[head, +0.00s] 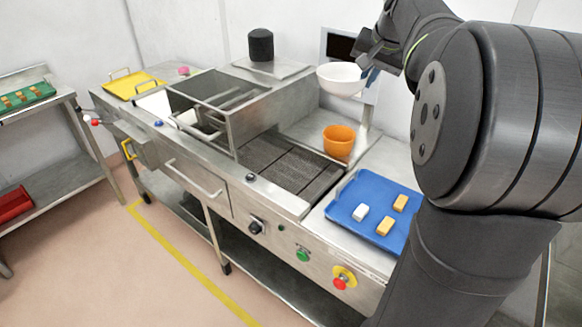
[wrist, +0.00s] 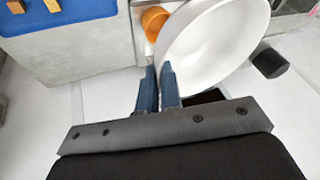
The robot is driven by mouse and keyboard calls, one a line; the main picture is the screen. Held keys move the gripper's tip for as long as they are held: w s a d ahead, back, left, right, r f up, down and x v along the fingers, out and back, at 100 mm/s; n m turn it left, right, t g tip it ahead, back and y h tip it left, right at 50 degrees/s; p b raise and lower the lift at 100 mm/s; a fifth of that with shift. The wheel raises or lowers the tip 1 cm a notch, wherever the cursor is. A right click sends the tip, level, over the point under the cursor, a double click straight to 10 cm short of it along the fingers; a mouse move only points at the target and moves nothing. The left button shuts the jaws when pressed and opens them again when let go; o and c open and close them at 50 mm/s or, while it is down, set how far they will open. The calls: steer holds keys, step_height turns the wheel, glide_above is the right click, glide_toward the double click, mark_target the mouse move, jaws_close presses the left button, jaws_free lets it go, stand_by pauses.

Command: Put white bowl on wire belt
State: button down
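The white bowl (head: 341,79) is held in the air above the back of the steel line in the head view. In the wrist view the bowl (wrist: 215,45) fills the upper middle, its rim between the two blue fingers. My gripper (wrist: 158,82) is shut on the bowl's rim; in the head view my gripper (head: 367,72) is at the bowl's right side. The wire belt (head: 280,163) is the dark mesh strip in the line, below the bowl and toward the front, left of the orange bowl. Nothing lies on its visible part.
An orange bowl (head: 339,141) stands beside the belt; it also shows in the wrist view (wrist: 154,22). A steel hood (head: 243,122) rises at the belt's left end. A blue tray (head: 345,211) with small blocks is at right. A black cylinder (head: 261,45) stands behind.

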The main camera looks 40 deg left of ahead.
step_height(320, 180, down, 18)
steer(key=a+f, duration=0.2)
steer(key=a, duration=0.2)
steer(key=s+a+f, duration=0.1)
steer(key=a+f, duration=0.1)
steer(key=a, duration=0.2)
steer(key=s+a+f, duration=0.1)
steer(key=a+f, duration=0.2)
steer(key=a, duration=0.1)
steer(key=shift+s, duration=0.15)
steer(key=shift+d+f, duration=0.1)
steer(key=shift+f, duration=1.9)
steer(key=c, duration=1.6)
jaws_free()
steer(key=shift+f, duration=0.1)
steer(key=v, duration=1.2)
